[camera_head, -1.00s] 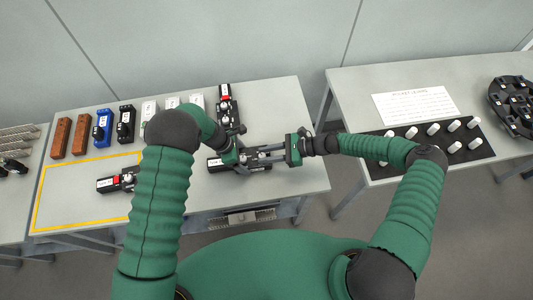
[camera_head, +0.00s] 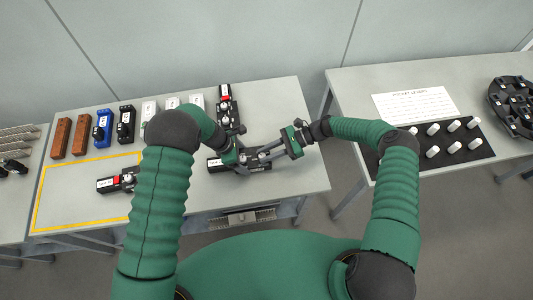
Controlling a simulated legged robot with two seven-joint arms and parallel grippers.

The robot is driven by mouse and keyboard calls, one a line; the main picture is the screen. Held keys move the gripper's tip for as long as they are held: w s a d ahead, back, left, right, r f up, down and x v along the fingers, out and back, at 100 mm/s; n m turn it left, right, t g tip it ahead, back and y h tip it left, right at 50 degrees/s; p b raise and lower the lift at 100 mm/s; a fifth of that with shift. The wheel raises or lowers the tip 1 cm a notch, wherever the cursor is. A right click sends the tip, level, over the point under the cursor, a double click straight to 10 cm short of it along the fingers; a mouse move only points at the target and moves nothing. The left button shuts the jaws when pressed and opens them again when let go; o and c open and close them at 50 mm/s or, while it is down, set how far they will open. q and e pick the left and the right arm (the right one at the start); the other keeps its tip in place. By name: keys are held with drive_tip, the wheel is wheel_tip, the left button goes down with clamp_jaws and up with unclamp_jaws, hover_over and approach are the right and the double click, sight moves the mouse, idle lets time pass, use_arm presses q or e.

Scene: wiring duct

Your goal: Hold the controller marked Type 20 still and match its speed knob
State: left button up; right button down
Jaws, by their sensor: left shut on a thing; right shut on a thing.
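A black controller with a white label (camera_head: 217,163) lies flat near the front of the left table. Its label is too small to read. My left gripper (camera_head: 240,163) comes down on it from behind and is shut on its body. My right gripper (camera_head: 264,155) reaches in from the right, fingers pointing left, shut on what appears to be the controller's knob. The fingers hide the knob, so its setting cannot be seen. Another black controller with a red part (camera_head: 225,100) stands behind, and a similar one (camera_head: 117,182) lies at the left, inside a yellow outline.
A row of brown, blue, black and pale blocks (camera_head: 103,127) lines the back of the left table. The right table holds a printed sheet (camera_head: 415,104), a black mat with white knobs (camera_head: 482,152) and a round black rack (camera_head: 513,104). A gap separates the tables.

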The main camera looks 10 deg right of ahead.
drive_tip(key=shift+w+f+n+g+h, duration=0.15)
drive_tip(key=shift+n+g+h, duration=0.1)
drive_tip(key=shift+n+g, duration=0.5)
drive_tip(key=shift+w+n+g+h, duration=0.15)
drive_tip(key=shift+n+g+h, duration=0.1)
drive_tip(key=shift+n+g, duration=0.5)
drive_tip(key=shift+d, duration=0.1)
drive_tip(key=c, duration=1.2)
unclamp_jaws()
drive_tip(key=shift+o, duration=0.2)
wheel_tip(320, 180, up, 10)
